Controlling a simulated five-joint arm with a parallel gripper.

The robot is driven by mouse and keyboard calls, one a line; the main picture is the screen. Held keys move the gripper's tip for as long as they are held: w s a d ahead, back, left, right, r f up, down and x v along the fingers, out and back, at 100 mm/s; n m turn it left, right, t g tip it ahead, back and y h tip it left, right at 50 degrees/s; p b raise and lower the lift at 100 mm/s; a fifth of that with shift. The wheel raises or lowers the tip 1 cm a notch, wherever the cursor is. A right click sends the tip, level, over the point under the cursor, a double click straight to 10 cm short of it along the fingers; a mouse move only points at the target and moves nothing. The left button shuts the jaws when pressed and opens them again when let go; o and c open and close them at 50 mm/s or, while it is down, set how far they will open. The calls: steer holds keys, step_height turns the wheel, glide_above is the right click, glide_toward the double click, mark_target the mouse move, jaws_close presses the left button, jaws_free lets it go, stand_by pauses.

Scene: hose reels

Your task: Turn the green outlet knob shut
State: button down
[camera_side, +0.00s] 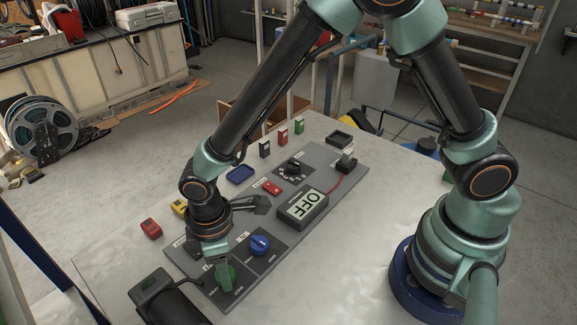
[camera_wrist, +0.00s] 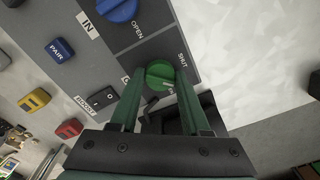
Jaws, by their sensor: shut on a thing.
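The green outlet knob (camera_side: 230,269) sits at the near end of the grey panel (camera_side: 190,262). In the wrist view the green knob (camera_wrist: 159,73) lies between the two fingers of my gripper (camera_wrist: 158,82), one finger against each side. A pale mark shows on its lower right part; the lettering around it is partly hidden by the fingers. In the side view my gripper (camera_side: 224,276) reaches down onto the knob and is shut on it. The blue knob (camera_side: 260,244) stands beside it on the panel, and my gripper is apart from it.
The display (camera_side: 302,205) reads OFF. A black dial (camera_side: 293,168) and a red switch (camera_side: 272,187) are farther up the panel. Red (camera_side: 151,228) and yellow (camera_side: 179,207) blocks stand left of it. A black device (camera_side: 160,290) is close at the near left.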

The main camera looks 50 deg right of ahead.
steer(key=n, duration=0.4)
steer(key=shift+n, duration=2.2)
steer(key=shift+c, duration=1.9)
jaws_free()
step_height(320, 180, up, 12)
steer(key=shift+r, duration=0.1)
